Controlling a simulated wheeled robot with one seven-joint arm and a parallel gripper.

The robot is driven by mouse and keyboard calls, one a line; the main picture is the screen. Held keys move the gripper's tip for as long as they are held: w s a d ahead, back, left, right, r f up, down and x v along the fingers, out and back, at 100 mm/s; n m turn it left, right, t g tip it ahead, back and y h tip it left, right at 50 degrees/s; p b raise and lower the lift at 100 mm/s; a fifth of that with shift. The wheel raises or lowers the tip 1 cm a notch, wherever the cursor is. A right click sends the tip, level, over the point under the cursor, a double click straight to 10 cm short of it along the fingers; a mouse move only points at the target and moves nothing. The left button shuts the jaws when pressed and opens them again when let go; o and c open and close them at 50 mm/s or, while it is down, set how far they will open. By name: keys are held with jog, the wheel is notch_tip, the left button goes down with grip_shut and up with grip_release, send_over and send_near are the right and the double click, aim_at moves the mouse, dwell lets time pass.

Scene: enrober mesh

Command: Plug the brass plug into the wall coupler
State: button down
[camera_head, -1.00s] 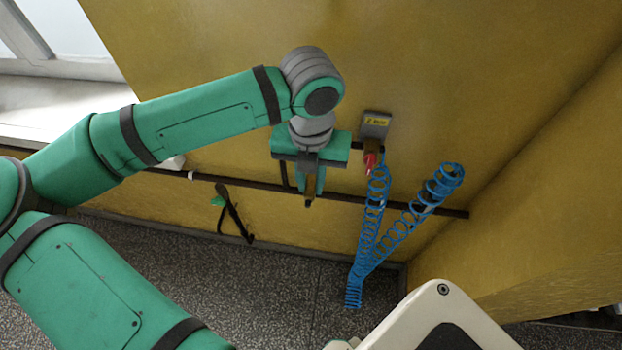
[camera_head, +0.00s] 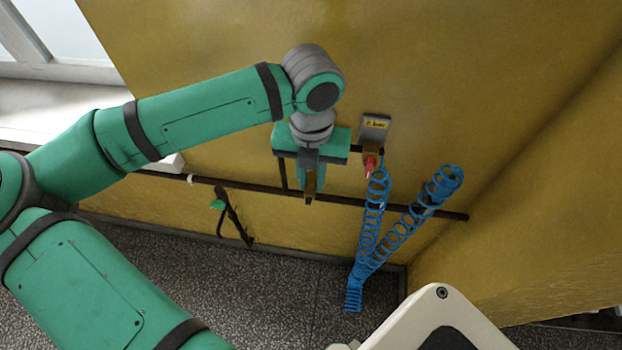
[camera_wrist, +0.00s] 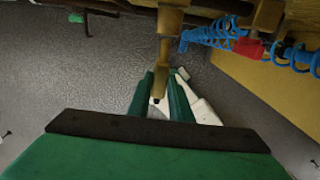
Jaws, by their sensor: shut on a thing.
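My gripper (camera_head: 309,190) hangs in front of the yellow wall, near the dark pipe. In the wrist view its two green fingers (camera_wrist: 164,90) are shut on the brass plug (camera_wrist: 158,84). The plug also shows at the fingertips in the head view (camera_head: 311,183). In the wrist view its narrow part runs up to a wider brass body (camera_wrist: 170,20), roughly in line with it. I cannot tell whether that body is the wall coupler or how far the plug is inside it. The head view hides what lies behind my gripper.
A brass fitting with a red part (camera_head: 370,165) sits right of my gripper under a labelled plate (camera_head: 375,125). Blue coiled hose (camera_head: 367,235) hangs beside it. The dark pipe (camera_head: 420,208) crosses the wall. A black and green item (camera_head: 235,215) hangs at the left.

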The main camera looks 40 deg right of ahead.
jog(key=shift+w+d, duration=1.05)
jog(key=shift+d, duration=0.2)
jog(key=shift+s+a, duration=0.15)
dwell(0.4)
jog(key=shift+s+a, duration=1)
jog(key=shift+a, duration=0.3)
jog(key=shift+s, duration=0.2)
jog(key=shift+w+a, duration=0.1)
jog(key=shift+w, duration=0.05)
dwell(1.1)
jog(key=shift+w+d, duration=0.45)
jog(key=shift+d, duration=0.35)
jog(key=shift+w+d, duration=0.1)
jog(key=shift+w, duration=0.1)
